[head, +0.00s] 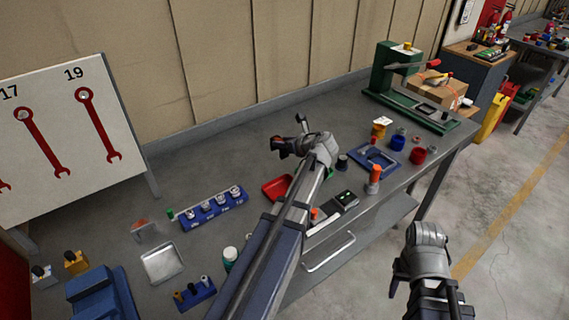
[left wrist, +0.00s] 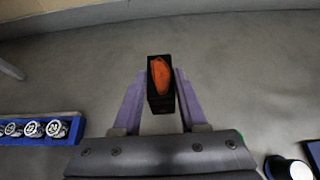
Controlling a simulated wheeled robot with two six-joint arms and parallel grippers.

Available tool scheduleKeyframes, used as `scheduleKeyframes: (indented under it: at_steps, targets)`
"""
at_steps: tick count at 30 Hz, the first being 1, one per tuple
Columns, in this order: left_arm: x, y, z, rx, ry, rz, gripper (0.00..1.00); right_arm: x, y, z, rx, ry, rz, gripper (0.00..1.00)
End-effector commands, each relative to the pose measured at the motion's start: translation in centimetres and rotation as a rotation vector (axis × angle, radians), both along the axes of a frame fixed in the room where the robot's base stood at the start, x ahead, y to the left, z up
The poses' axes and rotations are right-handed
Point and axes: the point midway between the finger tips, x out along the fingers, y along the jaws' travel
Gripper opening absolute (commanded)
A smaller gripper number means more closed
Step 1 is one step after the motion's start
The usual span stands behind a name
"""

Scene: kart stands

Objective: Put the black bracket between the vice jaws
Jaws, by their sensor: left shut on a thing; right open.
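My left gripper (head: 290,143) is shut on the black bracket (left wrist: 160,100), a dark blocky piece with an orange patch on its face. In the left wrist view it sits between the two pale fingers. The bracket appears to be held above the bench; its lower side is hidden. The blue vice (head: 103,295) stands at the bottom left of the head view, cut off by the frame edge; its jaws do not show clearly. My right gripper (head: 420,262) is over the floor in front of the bench, open, with its fingers mostly hidden.
A blue socket rail (head: 212,210), a grey tray (head: 162,262), a grey piece with an orange patch (head: 145,231) and a small blue holder (head: 195,294) lie between my left gripper and the vice. A red tray (head: 277,188) is beside my left arm. The rear bench strip is clear.

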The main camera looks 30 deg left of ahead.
Motion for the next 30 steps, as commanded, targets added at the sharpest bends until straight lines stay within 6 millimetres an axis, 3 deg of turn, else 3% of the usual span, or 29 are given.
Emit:
scheduleKeyframes:
  at_steps: [1,4,13,23,30]
  targets:
    - [0.0,0.0,-1.6,0.001,0.0,0.0,0.0,0.0,0.0,-1.7,0.0,0.0,0.0,0.5]
    - [0.0,0.0,-2.9,0.001,0.0,0.0,0.0,0.0,0.0,-2.9,0.0,0.0,0.0,0.5]
    - [0.0,0.0,-3.4,0.001,0.0,0.0,0.0,0.0,0.0,-3.4,0.0,0.0,0.0,0.5]
    - [0.0,0.0,-6.9,0.001,0.0,0.0,0.0,0.0,0.0,-6.9,0.0,0.0,0.0,0.5]
    - [0.0,0.0,-6.7,0.001,0.0,0.0,0.0,0.0,0.0,-6.8,0.0,0.0,0.0,0.5]
